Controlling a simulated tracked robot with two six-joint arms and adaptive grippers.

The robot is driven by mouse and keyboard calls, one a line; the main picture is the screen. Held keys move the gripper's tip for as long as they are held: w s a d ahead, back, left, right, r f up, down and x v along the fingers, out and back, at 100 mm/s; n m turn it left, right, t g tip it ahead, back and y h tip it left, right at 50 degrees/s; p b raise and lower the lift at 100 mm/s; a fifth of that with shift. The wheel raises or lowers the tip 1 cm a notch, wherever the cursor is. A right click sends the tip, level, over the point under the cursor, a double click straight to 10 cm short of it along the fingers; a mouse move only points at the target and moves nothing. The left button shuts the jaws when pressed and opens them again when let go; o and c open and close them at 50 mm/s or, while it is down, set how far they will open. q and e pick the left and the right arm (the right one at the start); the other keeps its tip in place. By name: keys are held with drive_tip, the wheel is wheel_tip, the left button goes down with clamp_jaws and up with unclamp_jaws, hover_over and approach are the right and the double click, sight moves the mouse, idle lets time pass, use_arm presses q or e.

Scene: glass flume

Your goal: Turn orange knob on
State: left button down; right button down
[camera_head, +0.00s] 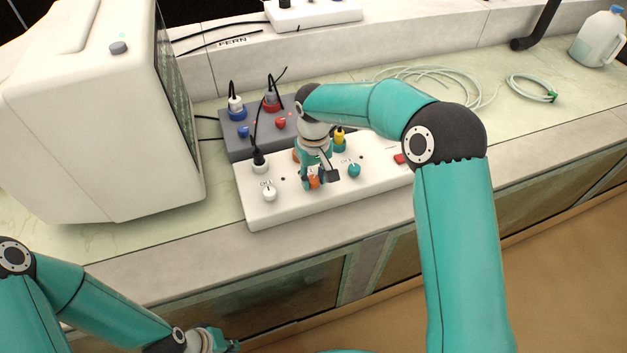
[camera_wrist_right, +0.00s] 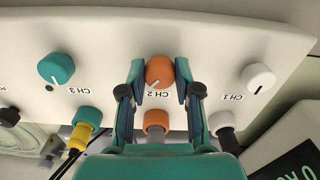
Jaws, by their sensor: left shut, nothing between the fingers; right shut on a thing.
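The orange knob (camera_wrist_right: 159,71) sits on the white panel beside the "CH 2" label, with a short pale mark on its face. My right gripper (camera_wrist_right: 158,88) is shut on the orange knob, one finger on each side of it. In the head view the right gripper (camera_head: 315,183) is over the front of the white panel (camera_head: 262,212), and only a bit of the orange knob shows between its fingers. My left gripper (camera_head: 226,344) is low at the bottom of the head view, shut and empty, away from the panel.
A white knob (camera_wrist_right: 258,77) and a teal knob (camera_wrist_right: 56,68) flank the orange one. Plugged connectors, including a yellow one (camera_wrist_right: 82,133), stand behind them with cables. A grey box (camera_head: 240,147) is behind the panel, a large white monitor (camera_head: 90,120) at left.

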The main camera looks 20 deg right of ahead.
sight(312, 179)
drive_tip(key=m+b, duration=0.2)
drive_tip(key=m, duration=0.3)
drive_tip(key=shift+w+m, duration=0.1)
drive_tip(key=shift+m, duration=0.2)
drive_tip(key=shift+r+m+b, duration=0.1)
drive_tip(key=shift+m+b, duration=0.35)
drive_tip(key=shift+m, duration=1.85)
drive_tip(key=c, duration=0.8)
unclamp_jaws()
wheel_tip(312, 179, up, 12)
drive_tip(key=shift+f, duration=0.1)
drive_tip(key=shift+a, duration=0.1)
